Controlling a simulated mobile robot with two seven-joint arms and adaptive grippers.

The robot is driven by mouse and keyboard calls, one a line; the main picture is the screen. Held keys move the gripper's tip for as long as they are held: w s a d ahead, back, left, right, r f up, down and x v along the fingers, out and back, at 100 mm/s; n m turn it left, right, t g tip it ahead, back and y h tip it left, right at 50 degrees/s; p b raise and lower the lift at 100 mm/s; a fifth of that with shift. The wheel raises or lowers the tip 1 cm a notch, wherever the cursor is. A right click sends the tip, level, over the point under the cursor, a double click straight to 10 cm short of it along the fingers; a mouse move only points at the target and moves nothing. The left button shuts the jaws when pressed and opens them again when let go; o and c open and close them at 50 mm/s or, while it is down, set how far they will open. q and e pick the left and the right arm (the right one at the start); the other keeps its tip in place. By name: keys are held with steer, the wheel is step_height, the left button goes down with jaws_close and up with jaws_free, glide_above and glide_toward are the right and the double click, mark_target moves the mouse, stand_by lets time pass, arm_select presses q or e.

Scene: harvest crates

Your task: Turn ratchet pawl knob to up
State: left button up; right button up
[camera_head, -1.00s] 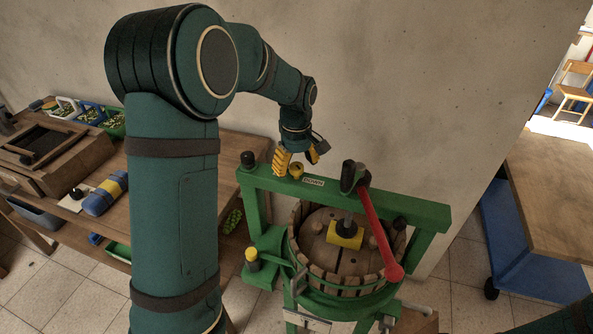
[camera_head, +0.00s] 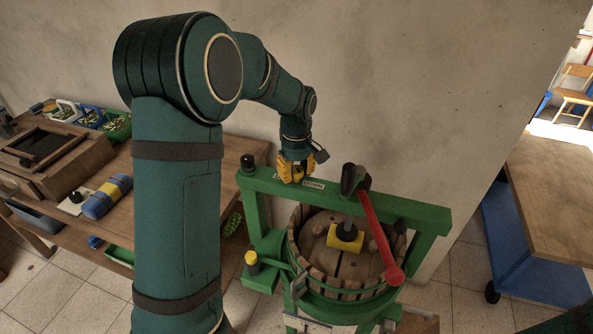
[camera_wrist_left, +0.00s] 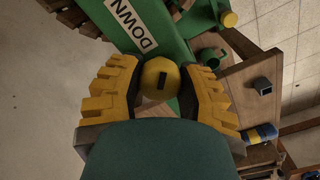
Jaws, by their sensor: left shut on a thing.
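In the head view the fingers mostly hide the knob. In the left wrist view the gripper (camera_wrist_left: 162,82) has the knob between its ribbed fingers. My right gripper is not in view.
A red lever (camera_head: 380,235) with a dark hub stands just right of the knob. Below is a slatted wooden basket (camera_head: 318,284). A wooden bench (camera_head: 190,150) with crates is at left, another table (camera_head: 560,185) at right. The wall is close behind.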

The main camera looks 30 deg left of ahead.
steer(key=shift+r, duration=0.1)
arm_select(q)
steer(key=m+p, duration=0.1)
steer(key=m, duration=0.2)
steer(key=shift+m+p, duration=0.3)
steer(key=shift+m, duration=0.1)
steer(key=m+p, duration=0.1)
steer(key=m, duration=0.4)
steer(key=shift+m, duration=0.3)
steer(key=m+p, duration=0.1)
steer(key=m, duration=0.4)
steer(key=shift+p, duration=0.3)
steer(key=m+p, duration=0.1)
steer(key=m, duration=0.4)
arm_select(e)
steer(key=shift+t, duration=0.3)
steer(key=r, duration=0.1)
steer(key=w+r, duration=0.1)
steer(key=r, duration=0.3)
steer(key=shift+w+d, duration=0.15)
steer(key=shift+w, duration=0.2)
arm_select(q)
steer(key=shift+f+m, duration=0.1)
steer(key=shift+m, duration=0.2)
steer(key=o, duration=1.2)
